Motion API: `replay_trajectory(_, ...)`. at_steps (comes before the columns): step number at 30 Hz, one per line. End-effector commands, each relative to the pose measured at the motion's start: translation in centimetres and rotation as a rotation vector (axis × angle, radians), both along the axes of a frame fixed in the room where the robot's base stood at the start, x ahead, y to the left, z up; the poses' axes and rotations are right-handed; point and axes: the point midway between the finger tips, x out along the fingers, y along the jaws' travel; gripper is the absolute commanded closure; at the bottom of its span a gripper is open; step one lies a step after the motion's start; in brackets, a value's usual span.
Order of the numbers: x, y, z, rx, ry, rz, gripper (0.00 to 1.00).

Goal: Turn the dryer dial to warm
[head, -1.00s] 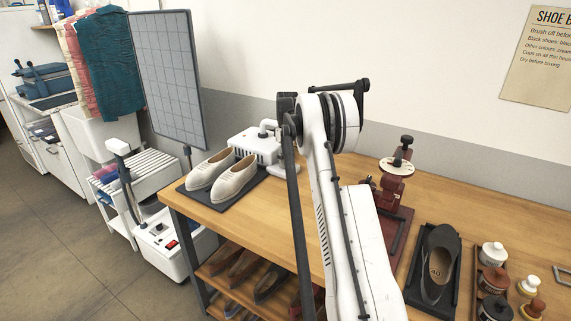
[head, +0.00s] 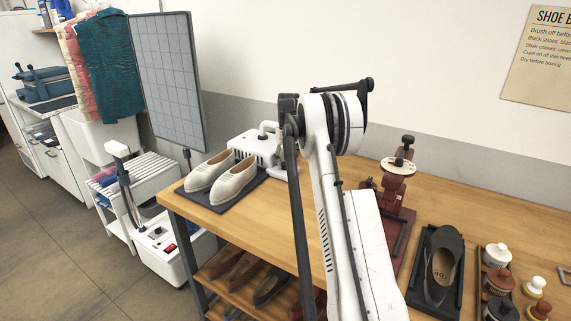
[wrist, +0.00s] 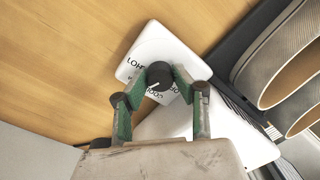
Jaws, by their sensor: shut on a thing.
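The dryer (head: 258,147) is a white box at the back of the bench, behind a pair of cream shoes in the head view. Its white body (wrist: 228,140) also shows in the wrist view, with a small white panel carrying black lettering. On that panel is a black round dial (wrist: 159,75) with a pale pointer line. My gripper (wrist: 160,84) is shut on the dial, one green-padded finger on each side. The lettering is partly covered by the fingers and dial, so I cannot read the setting.
The cream shoes (head: 222,178) stand on a dark mat (head: 248,190) close to the dryer. A grey gridded panel (head: 170,80) rises behind them. A dark red press (head: 396,190), a black shoe (head: 441,265) and several jars stand to the right.

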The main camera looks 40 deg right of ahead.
Motion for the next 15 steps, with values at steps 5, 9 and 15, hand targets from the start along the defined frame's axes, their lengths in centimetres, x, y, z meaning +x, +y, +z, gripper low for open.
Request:
replay_trajectory(5,0.03,-0.01,0.04,-0.001,-0.001,-0.027,1.0)
replay_trajectory(9,0.03,-0.01,0.05,-0.001,-0.001,-0.033,1.0)
replay_trajectory(15,0.04,-0.01,0.06,-0.001,-0.001,-0.033,1.0)
